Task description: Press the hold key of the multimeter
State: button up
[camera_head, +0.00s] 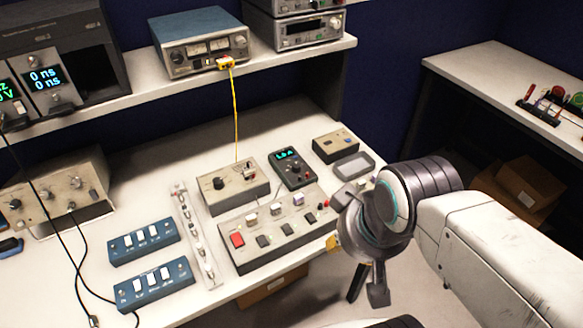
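The multimeter (292,168) is a dark handheld box with a lit green display at its top and a round dial below. It lies on the bench, behind the long grey switch panel. Its small keys are too small to tell apart, so I cannot pick out the hold key. My gripper (368,287) points down in front of the bench's front edge, to the right of and nearer than the multimeter. It is apart from the multimeter and I see nothing held in it. Its fingertips are small and dark, and their gap is unclear.
A grey switch panel (270,240) with a red button lies in front of the multimeter. A beige box with a knob (232,187) is at its left, a small tan-topped box (335,145) and grey tray (353,166) at its right. A shelf (300,58) with instruments runs behind.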

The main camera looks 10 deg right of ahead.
grip_shut()
dwell(1.1)
jog(key=shift+c, duration=1.9)
grip_release()
